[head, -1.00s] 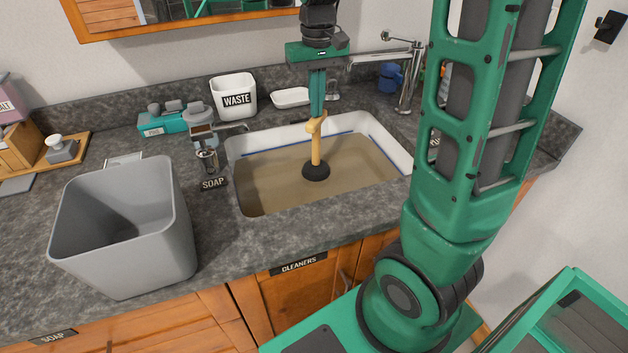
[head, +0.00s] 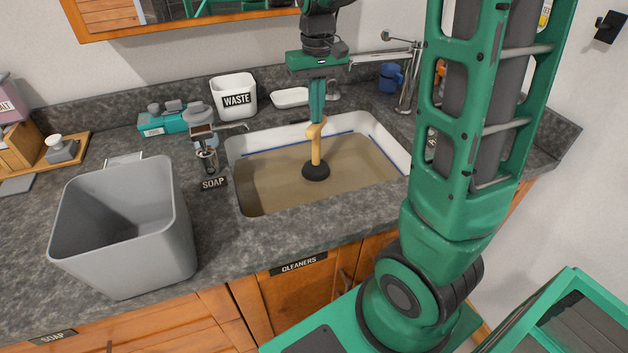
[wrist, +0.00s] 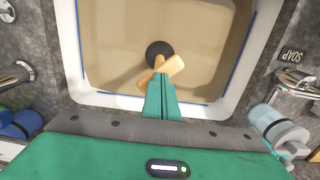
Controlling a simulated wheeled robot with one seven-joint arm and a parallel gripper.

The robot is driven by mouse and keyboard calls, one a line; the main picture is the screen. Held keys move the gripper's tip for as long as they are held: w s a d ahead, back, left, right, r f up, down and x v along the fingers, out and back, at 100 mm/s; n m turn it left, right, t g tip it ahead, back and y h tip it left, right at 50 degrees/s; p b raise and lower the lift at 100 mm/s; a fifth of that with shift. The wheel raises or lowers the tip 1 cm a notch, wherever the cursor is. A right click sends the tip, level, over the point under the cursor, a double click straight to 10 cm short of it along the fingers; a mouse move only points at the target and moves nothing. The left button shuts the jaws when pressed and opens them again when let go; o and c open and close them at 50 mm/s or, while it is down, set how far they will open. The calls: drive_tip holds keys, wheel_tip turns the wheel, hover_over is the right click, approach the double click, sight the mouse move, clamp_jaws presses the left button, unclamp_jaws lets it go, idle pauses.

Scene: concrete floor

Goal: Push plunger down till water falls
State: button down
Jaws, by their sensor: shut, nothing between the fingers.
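The plunger (head: 316,158) stands upright in the sink (head: 232,150), its black cup in brown water (head: 270,180) and its tan handle with a crossbar on top. The water covers the basin floor below a blue line on the wall. My gripper (head: 317,119) is shut, fingers pointing down at the top of the handle, with nothing between them. In the wrist view the shut fingertips (wrist: 161,78) lie over the plunger's handle (wrist: 172,66), with the black cup beyond. I cannot tell whether the fingertips touch the handle.
A grey bin (head: 125,240) stands on the counter at the left. A soap dispenser (head: 205,140), a white waste bin (head: 234,95) and a white dish (head: 290,97) stand around the sink. The faucet (head: 408,85) rises behind it at the right, near a blue mug (head: 390,76).

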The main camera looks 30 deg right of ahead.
drive_tip(key=shift+r, duration=2.15)
drive_tip(key=shift+f, duration=0.2)
drive_tip(key=shift+f, duration=2.1)
drive_tip(key=shift+r, duration=2.3)
drive_tip(key=shift+r, duration=3)
drive_tip(key=shift+a, duration=0.1)
